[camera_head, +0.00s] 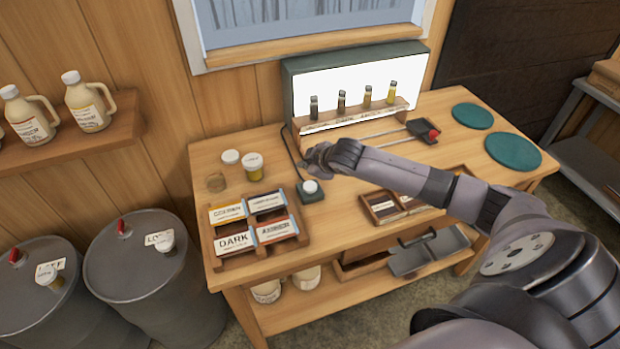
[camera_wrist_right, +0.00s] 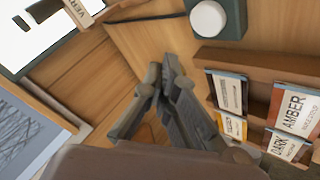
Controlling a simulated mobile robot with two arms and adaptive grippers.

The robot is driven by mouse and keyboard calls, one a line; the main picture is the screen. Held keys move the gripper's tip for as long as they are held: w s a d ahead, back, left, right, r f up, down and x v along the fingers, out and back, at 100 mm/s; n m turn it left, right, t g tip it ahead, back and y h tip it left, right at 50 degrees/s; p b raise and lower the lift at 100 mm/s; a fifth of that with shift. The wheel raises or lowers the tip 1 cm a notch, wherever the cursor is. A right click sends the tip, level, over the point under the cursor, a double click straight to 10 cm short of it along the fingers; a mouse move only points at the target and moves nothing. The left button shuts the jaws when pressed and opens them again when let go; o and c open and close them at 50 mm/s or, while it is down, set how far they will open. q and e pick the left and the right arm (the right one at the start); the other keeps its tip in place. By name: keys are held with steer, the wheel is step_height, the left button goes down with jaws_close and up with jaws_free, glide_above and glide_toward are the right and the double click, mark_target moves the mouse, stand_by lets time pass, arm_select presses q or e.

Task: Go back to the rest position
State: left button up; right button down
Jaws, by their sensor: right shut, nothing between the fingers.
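My right arm reaches in from the right over the wooden table (camera_head: 345,215). My right gripper (camera_head: 308,160) is above the table, near the small dark device with a white round top (camera_head: 311,190). In the right wrist view the gripper's fingers (camera_wrist_right: 163,75) meet at their tips with nothing between them. The device's white top (camera_wrist_right: 208,20) shows just beyond the fingertips there. My left gripper is in neither view.
A label rack (camera_head: 250,262) with several cards sits at the table's left front, beside small jars (camera_head: 253,167). A lit panel with bottles (camera_head: 355,80) stands at the back. Green discs (camera_head: 512,151) lie at the right. Grey drums (camera_head: 150,275) stand left of the table.

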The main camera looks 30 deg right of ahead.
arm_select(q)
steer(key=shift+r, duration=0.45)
arm_select(e)
steer(key=shift+r, duration=0.45)
